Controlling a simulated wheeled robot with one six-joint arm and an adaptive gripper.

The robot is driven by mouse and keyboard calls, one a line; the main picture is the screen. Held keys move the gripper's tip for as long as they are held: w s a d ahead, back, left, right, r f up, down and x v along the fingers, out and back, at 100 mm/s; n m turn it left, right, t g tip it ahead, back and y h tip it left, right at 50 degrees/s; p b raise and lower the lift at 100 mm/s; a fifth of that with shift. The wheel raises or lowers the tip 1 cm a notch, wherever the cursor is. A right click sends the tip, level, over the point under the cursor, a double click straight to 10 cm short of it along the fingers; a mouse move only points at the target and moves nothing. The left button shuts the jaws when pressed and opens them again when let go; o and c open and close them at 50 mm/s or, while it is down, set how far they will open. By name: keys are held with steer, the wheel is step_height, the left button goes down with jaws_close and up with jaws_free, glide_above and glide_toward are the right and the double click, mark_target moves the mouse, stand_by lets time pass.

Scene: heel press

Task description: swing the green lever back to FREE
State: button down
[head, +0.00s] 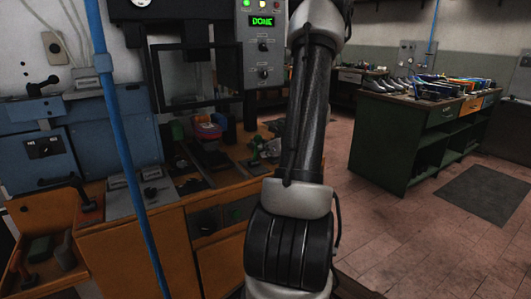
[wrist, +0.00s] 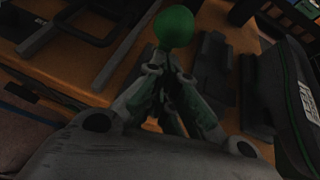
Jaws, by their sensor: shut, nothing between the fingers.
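The green ball knob of the lever (wrist: 174,27) shows at the top middle of the wrist view, just beyond my fingertips. Most of the lever below the knob is hidden behind the fingers. My gripper (wrist: 167,75) is shut and empty, its fingers drawn together close to the knob. I cannot tell whether they touch it. The FREE mark is not readable in either view. In the head view my arm crosses the middle and my gripper cannot be made out. A small green object (head: 256,146) there sits on the bench, too small to identify surely.
A control box (head: 262,50) with a display reading DONE hangs above the wooden bench (head: 222,178). A blue pole (head: 122,130) stands at the left. A dark object with a white label (wrist: 285,100) is close on the right in the wrist view. Open floor lies to the right.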

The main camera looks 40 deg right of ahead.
steer(key=w+d+r+g, duration=0.1)
steer(key=w+r, duration=0.1)
steer(key=w, duration=0.4)
steer(key=shift+w+d+r+g, duration=0.3)
steer(key=shift+g, duration=0.1)
steer(key=shift+w+r, duration=0.1)
stand_by(0.6)
